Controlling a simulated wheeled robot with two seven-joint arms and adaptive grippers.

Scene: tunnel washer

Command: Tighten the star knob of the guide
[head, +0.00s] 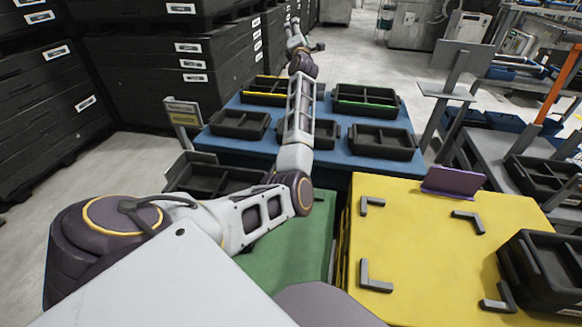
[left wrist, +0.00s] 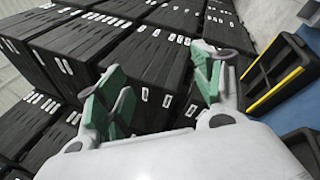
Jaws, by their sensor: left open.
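I cannot make out a star knob or a guide in either view. My left arm reaches out over the blue table, and my left gripper (head: 294,36) is beyond its far edge, small in the head view. In the left wrist view the left gripper (left wrist: 160,88) shows its two green-padded fingers spread wide apart, with nothing between them. My right gripper is not in view.
The blue table (head: 330,103) carries several black trays, such as a yellow-edged one (left wrist: 275,92). A yellow table (head: 415,250) with corner brackets and a purple holder (head: 453,182) stands at right. Black crate stacks (head: 170,80) stand at left. Grey floor is clear between.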

